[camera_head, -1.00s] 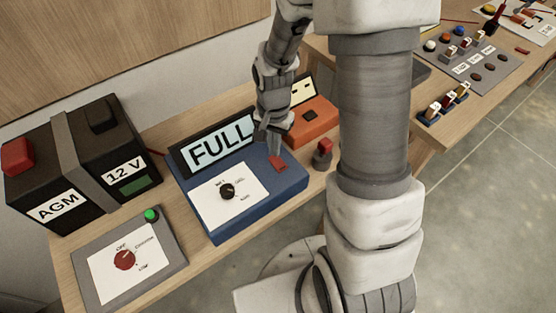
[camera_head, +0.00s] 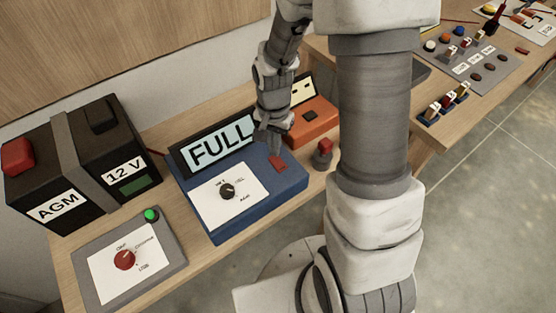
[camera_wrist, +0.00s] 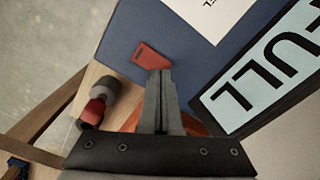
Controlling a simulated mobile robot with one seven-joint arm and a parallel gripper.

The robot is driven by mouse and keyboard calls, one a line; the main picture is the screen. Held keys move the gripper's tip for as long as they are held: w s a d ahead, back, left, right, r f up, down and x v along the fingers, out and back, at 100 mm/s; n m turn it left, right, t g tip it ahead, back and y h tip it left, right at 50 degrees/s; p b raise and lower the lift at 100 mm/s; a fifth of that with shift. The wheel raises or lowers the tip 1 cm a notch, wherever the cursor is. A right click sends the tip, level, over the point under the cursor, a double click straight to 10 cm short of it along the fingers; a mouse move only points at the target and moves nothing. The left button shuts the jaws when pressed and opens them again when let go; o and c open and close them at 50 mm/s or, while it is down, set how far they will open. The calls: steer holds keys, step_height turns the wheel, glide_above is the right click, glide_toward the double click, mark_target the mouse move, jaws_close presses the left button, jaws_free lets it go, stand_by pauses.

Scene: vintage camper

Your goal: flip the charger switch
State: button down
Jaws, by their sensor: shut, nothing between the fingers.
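The charger (camera_head: 285,190) is a blue box with a raised screen (camera_head: 217,149) reading FULL and a white panel with a black knob (camera_head: 228,191). Its red switch (camera_head: 278,164) sits on the top face at the right. My gripper (camera_head: 268,143) points down just behind the red switch. In the wrist view the shut fingertips (camera_wrist: 157,75) are at the near edge of the red switch (camera_wrist: 150,56) and look touching or very close; I cannot tell which. Nothing is held.
An orange box (camera_head: 314,122) stands behind the charger, and a red-topped post (camera_head: 323,152) stands to its right. A black battery (camera_head: 80,165) and a grey panel with a red dial (camera_head: 124,260) and green light are at left. Bare bench lies along the front.

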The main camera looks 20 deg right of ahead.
steer(key=shift+f+b, duration=0.8)
steer(key=shift+f, duration=0.15)
stand_by(0.5)
steer(key=shift+r+p, duration=2.65)
steer(key=shift+r, duration=0.9)
steer(key=s+r+n+t, duration=0.2)
steer(key=s+r+n, duration=0.2)
steer(key=s+r, duration=0.3)
steer(key=s+r+n+t, duration=0.3)
steer(key=s+r, duration=0.4)
steer(key=r, duration=0.9)
steer(key=shift+n+t, duration=0.3)
steer(key=shift+n, duration=0.4)
steer(key=shift+a, duration=0.25)
